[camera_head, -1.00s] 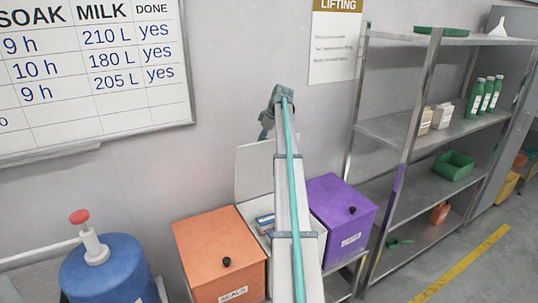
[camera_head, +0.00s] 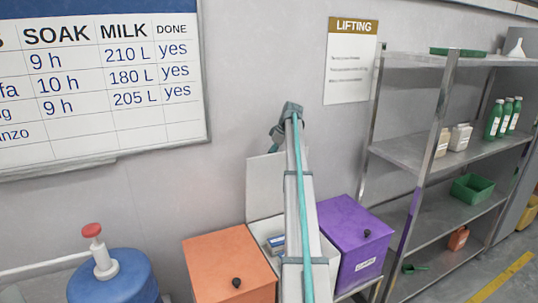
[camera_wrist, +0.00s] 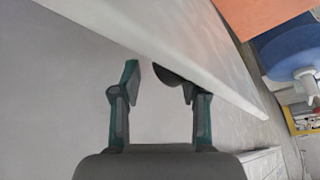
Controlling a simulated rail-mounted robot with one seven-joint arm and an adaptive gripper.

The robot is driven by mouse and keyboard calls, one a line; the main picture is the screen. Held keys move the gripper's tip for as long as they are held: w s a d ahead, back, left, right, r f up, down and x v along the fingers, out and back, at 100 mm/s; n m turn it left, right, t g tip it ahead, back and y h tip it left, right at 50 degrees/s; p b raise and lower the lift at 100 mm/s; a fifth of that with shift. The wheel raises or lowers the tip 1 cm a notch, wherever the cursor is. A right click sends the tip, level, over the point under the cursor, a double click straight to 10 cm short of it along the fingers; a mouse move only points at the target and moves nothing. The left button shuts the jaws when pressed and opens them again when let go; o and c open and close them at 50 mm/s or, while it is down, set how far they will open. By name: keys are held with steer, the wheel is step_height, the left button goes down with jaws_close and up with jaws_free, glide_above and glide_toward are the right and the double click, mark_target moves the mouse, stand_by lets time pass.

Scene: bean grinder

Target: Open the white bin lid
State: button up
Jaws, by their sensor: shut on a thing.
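The white bin (camera_head: 262,232) stands between the orange and purple bins. Its white lid (camera_head: 262,185) is raised and stands nearly upright near the wall. In the head view my arm crosses in front of the bin and hides part of the lid and opening. Small blue-and-white packets (camera_head: 275,243) show inside. In the wrist view the lid (camera_wrist: 195,65) is a slanted pale panel, and my gripper (camera_wrist: 160,79) is at its dark round knob (camera_wrist: 165,74). The fingers are shut on the knob, which is partly hidden.
An orange bin (camera_head: 225,262) stands left and a purple bin (camera_head: 352,235) right, both with lids down. A blue drum with a pump (camera_head: 110,280) is at the lower left. A metal shelf rack (camera_head: 420,150) stands at the right. The wall is close behind.

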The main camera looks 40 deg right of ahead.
steer(key=o, duration=0.5)
steer(key=shift+s+d+f, duration=0.3)
steer(key=shift+d, duration=0.35)
steer(key=shift+w+a+r, duration=0.1)
steer(key=shift+r, duration=0.05)
steer(key=v, duration=1.1)
steer(key=shift+a+r, duration=0.2)
steer(key=shift+r, duration=0.2)
